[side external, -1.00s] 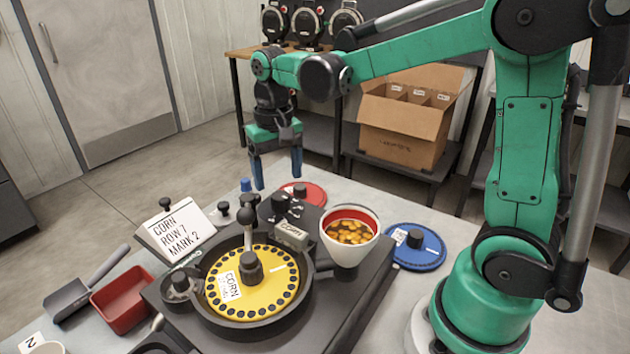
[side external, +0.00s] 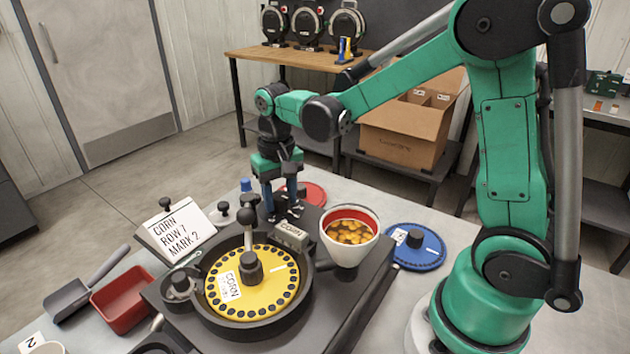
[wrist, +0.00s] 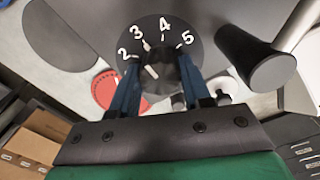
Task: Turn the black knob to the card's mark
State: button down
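The white card (side external: 180,230) reads "CORN ROW 7 MARK 2" and leans in its stand at the left. The black knob (wrist: 168,76) sits in the middle of a dark dial (wrist: 193,27) with the white marks 2, 3, 4 and 5 showing in the wrist view. A white line on the knob slants up and left, roughly towards the 2 and 3 side; the exact mark is hard to read. My gripper (side external: 282,198) is down at the back of the black meter. In the wrist view its fingers (wrist: 159,70) stand on either side of the knob, apparently open; firm contact is not clear.
The yellow corn plate (side external: 280,262) lies in the meter in front of my gripper. A seed-filled cup (side external: 347,255) stands close on the right. A red plate (side external: 313,191) is behind, and a blue plate (side external: 421,259) lies right. A red bin (side external: 122,303) is left.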

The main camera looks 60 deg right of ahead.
jog(key=shift+n, duration=0.3)
jog(key=n, duration=0.3)
jog(key=shift+n, duration=2.1)
jog(key=shift+c, duration=2)
grip_release()
